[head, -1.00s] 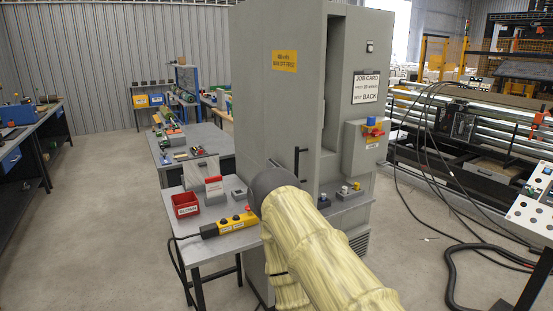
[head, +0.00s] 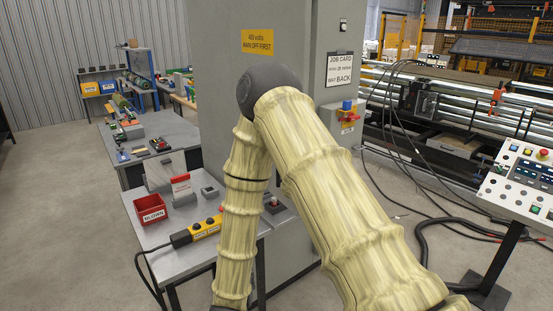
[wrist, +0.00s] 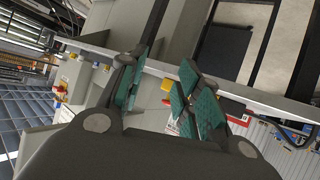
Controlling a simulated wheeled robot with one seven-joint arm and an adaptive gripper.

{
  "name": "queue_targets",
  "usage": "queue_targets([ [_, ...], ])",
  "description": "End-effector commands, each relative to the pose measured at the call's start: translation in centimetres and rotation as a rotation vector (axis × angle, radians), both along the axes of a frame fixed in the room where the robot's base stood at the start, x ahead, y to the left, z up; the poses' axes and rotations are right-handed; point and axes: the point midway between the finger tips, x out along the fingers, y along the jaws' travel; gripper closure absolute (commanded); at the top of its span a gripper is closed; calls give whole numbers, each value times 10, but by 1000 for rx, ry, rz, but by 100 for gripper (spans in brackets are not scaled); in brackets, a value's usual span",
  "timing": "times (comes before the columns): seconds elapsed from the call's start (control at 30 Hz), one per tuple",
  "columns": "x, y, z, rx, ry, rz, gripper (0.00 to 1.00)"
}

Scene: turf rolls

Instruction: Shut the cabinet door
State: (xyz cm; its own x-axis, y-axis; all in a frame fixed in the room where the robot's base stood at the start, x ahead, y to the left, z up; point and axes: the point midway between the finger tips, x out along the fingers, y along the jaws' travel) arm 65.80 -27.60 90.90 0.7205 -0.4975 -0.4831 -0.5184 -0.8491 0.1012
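The tall grey cabinet (head: 222,100) stands in the middle of the head view, with a yellow voltage sign (head: 257,41) on its front. My pale-sleeved arm crosses in front of it and hides much of its lower front, including the black handle seen earlier. I cannot tell how far the door stands open. My gripper (wrist: 158,88) is out of the head view. In the wrist view its teal-padded fingers are apart, with nothing held between them. The wrist view is tilted, and pale grey panels and edges lie beyond the fingers; contact with the door cannot be told.
A small grey table with a red bin (head: 150,210) and a yellow push-button box (head: 205,228) stands left of my arm. A control panel (head: 525,185) stands at right. Black cables (head: 400,140) run down to the floor. Open floor lies at left.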

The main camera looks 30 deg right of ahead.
Motion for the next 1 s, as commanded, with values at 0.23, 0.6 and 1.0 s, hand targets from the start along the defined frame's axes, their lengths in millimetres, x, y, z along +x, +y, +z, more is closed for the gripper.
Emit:
queue_targets([
  [0.23,49,-35,183,-196,-294,-347,66],
  [0.6,23,-50,335,-347,-387,-711,66],
  [1.0,26,-82,347,-357,-383,-739,66],
])
